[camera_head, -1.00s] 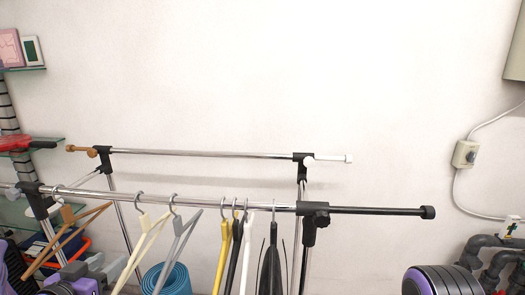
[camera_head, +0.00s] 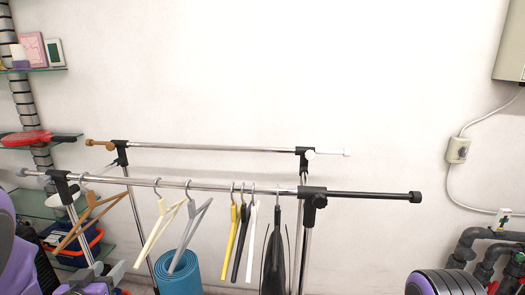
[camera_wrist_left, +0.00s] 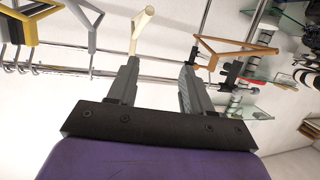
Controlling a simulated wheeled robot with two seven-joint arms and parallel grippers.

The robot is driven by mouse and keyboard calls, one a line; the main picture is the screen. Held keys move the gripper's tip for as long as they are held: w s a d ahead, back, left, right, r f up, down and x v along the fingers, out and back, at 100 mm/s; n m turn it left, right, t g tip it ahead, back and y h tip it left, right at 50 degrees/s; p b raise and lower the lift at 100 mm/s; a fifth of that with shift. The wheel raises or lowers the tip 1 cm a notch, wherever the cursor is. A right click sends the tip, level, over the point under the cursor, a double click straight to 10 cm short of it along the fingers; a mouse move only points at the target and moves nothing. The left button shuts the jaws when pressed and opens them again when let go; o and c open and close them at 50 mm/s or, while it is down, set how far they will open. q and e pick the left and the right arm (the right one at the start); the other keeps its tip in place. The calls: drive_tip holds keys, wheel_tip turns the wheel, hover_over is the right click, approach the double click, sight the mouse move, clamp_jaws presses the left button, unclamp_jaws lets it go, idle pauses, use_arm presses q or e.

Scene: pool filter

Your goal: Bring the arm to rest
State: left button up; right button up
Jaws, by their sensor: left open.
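My left gripper (camera_head: 88,282) is at the bottom left of the head view, partly cut off by the frame edge, with its purple arm at the left edge. In the left wrist view its two grey fingers (camera_wrist_left: 160,78) are apart with nothing between them. A cream hanger (camera_head: 160,228) hangs on the front rail, and its end (camera_wrist_left: 141,30) shows beyond the fingers in the wrist view. A wooden hanger (camera_head: 92,222) hangs left of it; it also shows in the wrist view (camera_wrist_left: 235,50). My right gripper is not in view.
The clothes rack has a front rail (camera_head: 325,193) and a rear rail (camera_head: 215,149). Several more hangers (camera_head: 236,228) hang at its middle. A rolled blue mat (camera_head: 180,274) stands below. Glass shelves (camera_head: 40,208) are at left; grey pipes (camera_head: 470,240) are at lower right.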

use_arm(q)
drive_tip(key=s+d+f+n+g+y, duration=0.1)
drive_tip(key=s+f+n+g, duration=0.3)
drive_tip(key=f, duration=0.6)
drive_tip(key=s+d+f+g+y, duration=0.1)
drive_tip(key=s+f, duration=0.4)
drive_tip(key=f, duration=0.6)
drive_tip(key=s+d+f+g, duration=0.2)
drive_tip(key=s+f+g, duration=0.1)
drive_tip(key=s+f, duration=0.4)
drive_tip(key=s+d+f+n+g+b, duration=0.1)
drive_tip(key=s+d+f+g, duration=0.2)
drive_tip(key=s+f, duration=0.4)
drive_tip(key=s, duration=0.5)
drive_tip(key=shift+s+g+b, duration=0.2)
drive_tip(key=shift+g+b, duration=0.1)
